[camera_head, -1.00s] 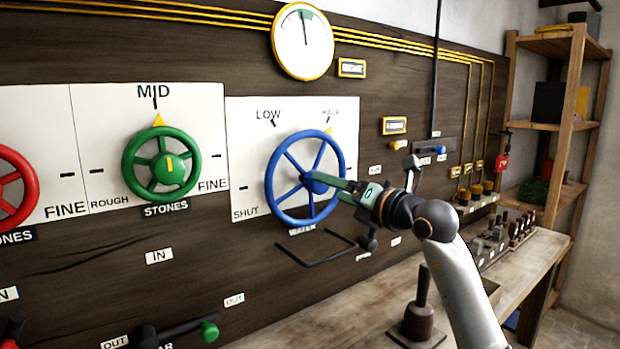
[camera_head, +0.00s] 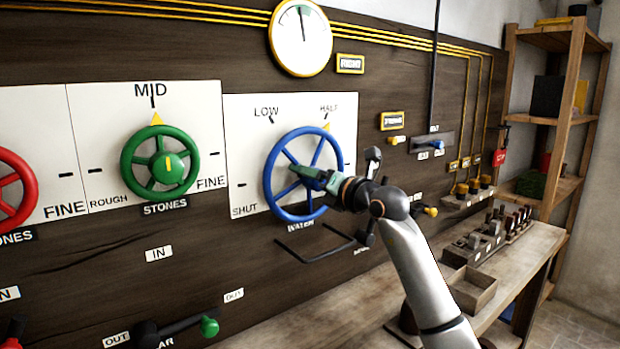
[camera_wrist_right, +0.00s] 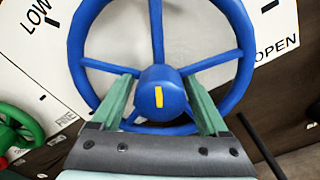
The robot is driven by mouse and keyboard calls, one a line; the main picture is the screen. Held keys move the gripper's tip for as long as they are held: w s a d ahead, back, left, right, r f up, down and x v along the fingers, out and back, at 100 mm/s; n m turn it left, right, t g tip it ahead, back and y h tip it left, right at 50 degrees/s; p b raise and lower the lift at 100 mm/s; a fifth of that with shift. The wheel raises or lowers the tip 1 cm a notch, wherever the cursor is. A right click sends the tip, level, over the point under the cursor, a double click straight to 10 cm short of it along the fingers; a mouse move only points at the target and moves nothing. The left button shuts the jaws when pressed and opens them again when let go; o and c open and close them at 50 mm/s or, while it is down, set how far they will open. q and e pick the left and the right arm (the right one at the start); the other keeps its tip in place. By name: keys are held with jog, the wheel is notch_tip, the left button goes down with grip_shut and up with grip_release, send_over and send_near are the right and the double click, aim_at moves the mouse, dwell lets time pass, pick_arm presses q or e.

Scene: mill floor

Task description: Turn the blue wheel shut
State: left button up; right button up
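The blue wheel (camera_head: 303,174) is mounted on a white panel (camera_head: 240,130) marked LOW, HALF and SHUT, with a WATER label below. A yellow pointer (camera_head: 327,127) at its upper right rim sits by the HALF mark. My right gripper (camera_head: 292,172) reaches the wheel's middle from the right. In the right wrist view the wheel (camera_wrist_right: 90,40) fills the upper part. The green fingers of my right gripper (camera_wrist_right: 161,80) stand apart on either side of its blue hub (camera_wrist_right: 160,85); whether they touch it is unclear. My left gripper is out of view.
A green wheel (camera_head: 160,162) and red wheel (camera_head: 12,185) are to the left. A black bar handle (camera_head: 325,248) juts out just below the blue wheel. A workbench (camera_head: 330,310) runs beneath, with an open wooden box (camera_head: 470,290). A gauge (camera_head: 301,38) hangs above.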

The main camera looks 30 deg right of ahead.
jog(key=c, duration=1.1)
